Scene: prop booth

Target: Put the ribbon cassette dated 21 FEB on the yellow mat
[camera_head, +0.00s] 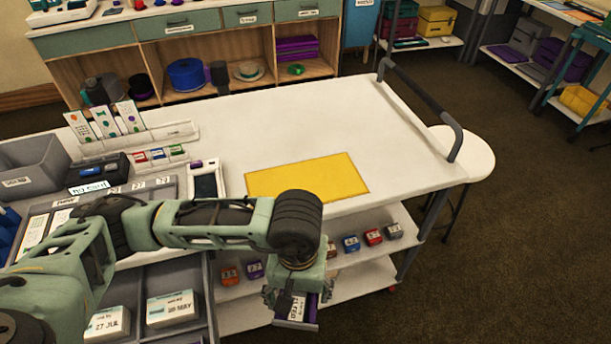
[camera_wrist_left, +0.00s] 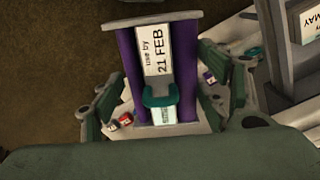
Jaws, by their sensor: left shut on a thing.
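The ribbon cassette (camera_wrist_left: 164,48) has a white label reading "use by 21 FEB" and purple sides. It fills the middle of the left wrist view, between the fingers of my left gripper (camera_wrist_left: 163,95), which is shut on it. In the head view the cassette (camera_head: 297,309) hangs below my left gripper (camera_head: 292,290), in front of the table's near edge and over the lower shelves. The yellow mat (camera_head: 306,177) lies flat and bare on the white table top, behind my left gripper. My right gripper is not in view.
Cassettes labelled 27 JUL (camera_head: 107,323) and 20 MAY (camera_head: 172,308) lie in a grey tray at lower left. A small device (camera_head: 206,182) stands left of the mat. A grey rail (camera_head: 425,100) edges the table's right end. The table behind the mat is clear.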

